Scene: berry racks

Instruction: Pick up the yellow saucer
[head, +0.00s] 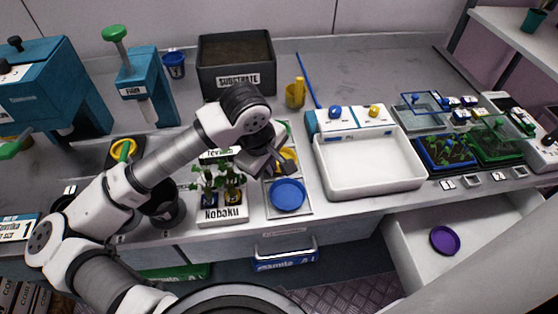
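The yellow saucer (291,155) lies in the grey tray (307,211) on the counter, behind a blue saucer (288,194). My gripper (281,168) is over the tray, in front of the yellow saucer, and hides part of it. I cannot tell whether the fingers touch the saucer or whether they are open or shut. Something green shows at the tray's far end, mostly hidden by my arm.
Left of the tray stands a white planter (222,213) with seedlings. To the right is an empty white basin (370,166). An open drawer (415,267) holds a purple saucer (444,240).

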